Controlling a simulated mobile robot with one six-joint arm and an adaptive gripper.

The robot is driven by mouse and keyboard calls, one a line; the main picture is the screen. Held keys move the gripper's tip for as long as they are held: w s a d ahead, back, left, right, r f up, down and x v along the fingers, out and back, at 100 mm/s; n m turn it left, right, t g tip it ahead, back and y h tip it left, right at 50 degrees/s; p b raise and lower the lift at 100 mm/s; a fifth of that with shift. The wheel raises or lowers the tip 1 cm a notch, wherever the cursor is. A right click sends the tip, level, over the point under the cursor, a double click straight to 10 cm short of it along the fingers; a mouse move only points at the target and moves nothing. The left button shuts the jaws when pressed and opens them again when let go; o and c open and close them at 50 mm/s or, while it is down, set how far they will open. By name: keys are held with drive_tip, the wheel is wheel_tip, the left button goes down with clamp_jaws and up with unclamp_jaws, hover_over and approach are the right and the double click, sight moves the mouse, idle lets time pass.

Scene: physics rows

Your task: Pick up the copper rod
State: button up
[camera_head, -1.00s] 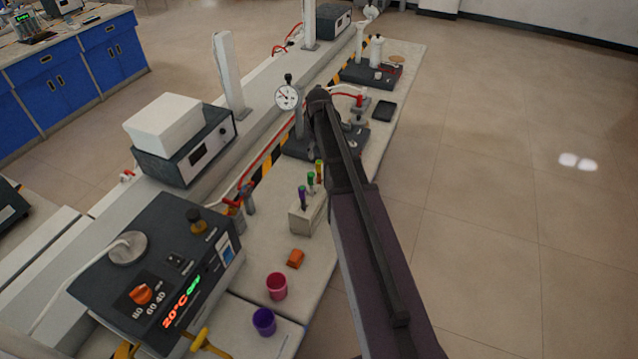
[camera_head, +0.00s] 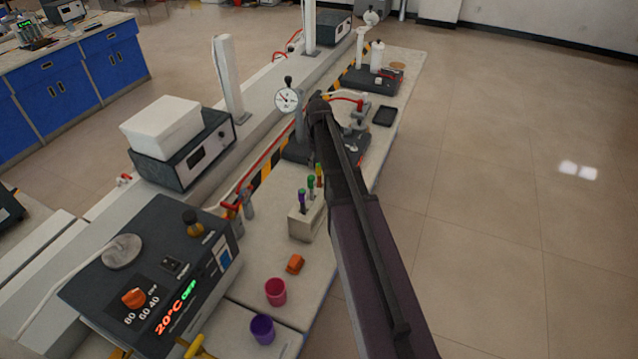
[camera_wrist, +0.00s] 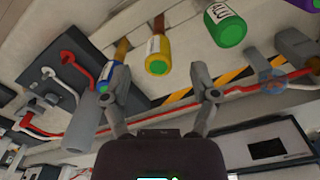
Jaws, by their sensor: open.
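Several colour-capped rods stand in a pale block (camera_head: 303,225) in the head view, with purple, green and yellow ends showing. In the wrist view I see a yellow-capped rod (camera_wrist: 157,62), a green-capped rod (camera_wrist: 228,30) with a white label, and a blue-capped one (camera_wrist: 104,82) partly behind my left finger. The yellow and blue ones have brownish shafts; I cannot tell which is the copper rod. My gripper (camera_wrist: 164,88) is open and empty, its fingers apart below the yellow cap in the picture. My arm hides the gripper in the head view.
An orange block (camera_head: 295,264), a red cup (camera_head: 276,291) and a purple cup (camera_head: 263,328) stand in front of the rod block. A dark heater box (camera_head: 150,280) is at the left. A dial gauge (camera_head: 287,99) stands behind. Floor at the right is clear.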

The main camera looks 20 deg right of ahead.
sight(319, 172)
drive_tip(key=shift+d+f+b, duration=0.1)
drive_tip(key=shift+f+b, duration=2.4)
drive_tip(key=shift+f, duration=0.1)
clamp_jaws()
